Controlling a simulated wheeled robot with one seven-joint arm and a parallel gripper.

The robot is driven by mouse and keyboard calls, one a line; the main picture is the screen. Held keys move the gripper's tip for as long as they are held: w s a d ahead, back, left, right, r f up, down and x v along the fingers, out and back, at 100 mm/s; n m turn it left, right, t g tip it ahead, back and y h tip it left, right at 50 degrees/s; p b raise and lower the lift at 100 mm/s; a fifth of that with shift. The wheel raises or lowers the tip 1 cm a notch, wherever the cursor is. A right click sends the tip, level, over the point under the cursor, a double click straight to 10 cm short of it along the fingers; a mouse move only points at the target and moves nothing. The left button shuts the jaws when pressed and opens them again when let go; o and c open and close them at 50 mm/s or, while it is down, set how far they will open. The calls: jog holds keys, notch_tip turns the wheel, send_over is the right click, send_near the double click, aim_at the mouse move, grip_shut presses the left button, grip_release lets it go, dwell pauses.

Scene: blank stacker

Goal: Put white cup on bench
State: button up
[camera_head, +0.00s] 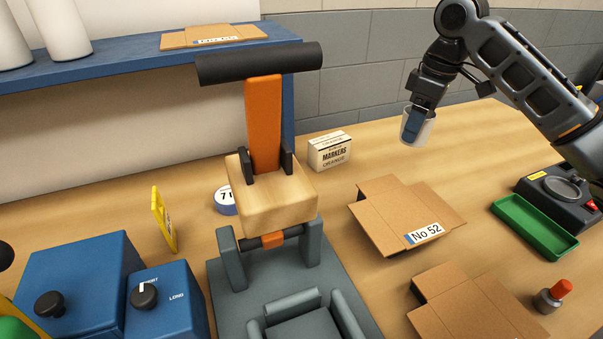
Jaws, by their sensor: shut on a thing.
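My gripper (418,112) is at the upper right of the head view, reaching down from my arm. It is shut on a white cup (424,130), with one blue fingertip showing on the cup's left part. The cup appears upright and held above the wooden bench (480,158), apart from its surface as far as I can tell. The far fingertip is hidden by or behind the cup.
A markers box (329,151) and a flat carton marked No 52 (388,205) lie near the cup. Another carton (470,306), a green tray (533,228) and a dark scale-like device (562,191) are at right. A lever press (268,200) stands centre-left. Bare bench lies behind the cartons.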

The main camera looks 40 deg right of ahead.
jog(key=w+a+f, duration=0.2)
jog(key=a, duration=0.1)
jog(key=w+a+f+p, duration=0.1)
jog(key=w+a+f, duration=0.1)
jog(key=a, duration=0.1)
jog(key=w+a+f+p, duration=0.1)
jog(key=w+a+f, duration=0.1)
jog(key=a+f, duration=0.1)
jog(key=shift+a, duration=0.4)
jog(key=shift+f+p, duration=0.35)
jog(key=shift+f, duration=1.7)
jog(key=shift+f, duration=0.1)
jog(key=o, duration=1.1)
jog(key=r, duration=0.4)
jog(key=s+r+b, duration=0.1)
jog(key=r, duration=0.7)
jog(key=shift+s+d+r, duration=0.1)
jog(key=shift+s+d, duration=0.05)
jog(key=shift+s, duration=0.05)
